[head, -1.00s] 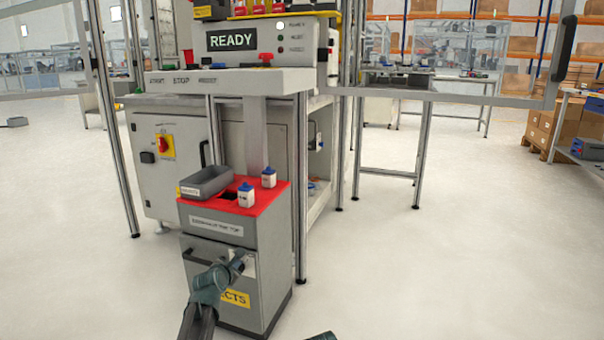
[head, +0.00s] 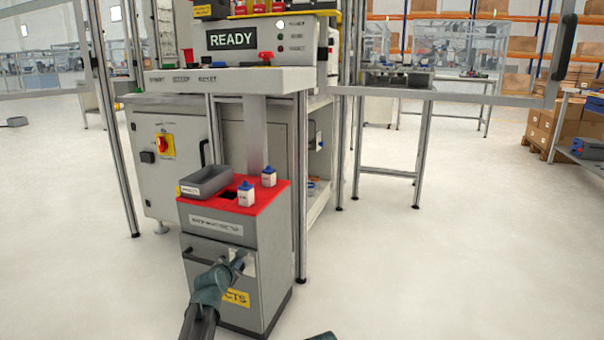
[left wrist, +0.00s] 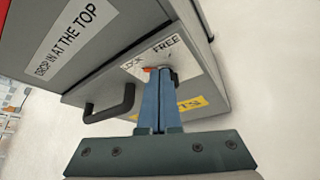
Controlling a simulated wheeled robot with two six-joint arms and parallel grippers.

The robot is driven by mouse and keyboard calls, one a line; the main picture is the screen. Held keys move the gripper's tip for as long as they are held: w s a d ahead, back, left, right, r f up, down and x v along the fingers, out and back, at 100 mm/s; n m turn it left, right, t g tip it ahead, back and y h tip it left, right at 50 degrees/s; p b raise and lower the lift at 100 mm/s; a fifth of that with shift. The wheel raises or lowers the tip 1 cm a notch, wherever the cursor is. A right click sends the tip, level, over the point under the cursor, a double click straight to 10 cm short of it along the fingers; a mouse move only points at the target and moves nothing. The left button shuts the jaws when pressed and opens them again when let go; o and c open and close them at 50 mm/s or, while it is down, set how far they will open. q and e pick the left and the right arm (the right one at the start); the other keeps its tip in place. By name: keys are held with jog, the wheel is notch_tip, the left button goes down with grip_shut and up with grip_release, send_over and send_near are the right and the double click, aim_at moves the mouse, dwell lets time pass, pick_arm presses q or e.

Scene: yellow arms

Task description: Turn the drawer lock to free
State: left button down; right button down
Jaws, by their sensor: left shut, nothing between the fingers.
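The drawer lock (left wrist: 175,77) sits on a pale plate (left wrist: 190,58) marked LOCK and FREE on the front of the grey reject bin. In the left wrist view a small orange bit and a dark part of the lock show at my fingertips; its exact setting is hidden. My left gripper (left wrist: 162,72) is shut and empty, its tips at the lock plate, touching or very near. In the head view the left gripper (head: 237,262) covers much of the plate (head: 249,262). A dark drawer handle (left wrist: 110,103) is left of the fingers. A dark piece, perhaps my right gripper, shows at the bottom edge.
The grey bin (head: 265,250) has a red top (head: 262,203) with a grey tray (head: 206,181) and two small white-and-blue items (head: 246,195). A machine cabinet (head: 170,165) stands behind.

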pick_arm(q)
jog(key=shift+s+d+f, duration=0.1)
jog(key=shift+d+f, duration=0.05)
jog(key=shift+d, duration=0.05)
jog(key=shift+s+d+f+b, duration=0.1)
jog(key=shift+d+f+b, duration=0.15)
jog(key=shift+b, duration=0.1)
jog(key=shift+d+f, duration=0.1)
jog(key=shift+d, duration=0.05)
jog(key=shift+d, duration=0.1)
dwell(0.4)
jog(key=shift+s+d+r, duration=0.1)
jog(key=shift+d+r, duration=0.1)
jog(key=shift+r, duration=0.1)
jog(key=s+a, duration=0.2)
jog(key=s, duration=0.3)
jog(key=shift+s, duration=0.35)
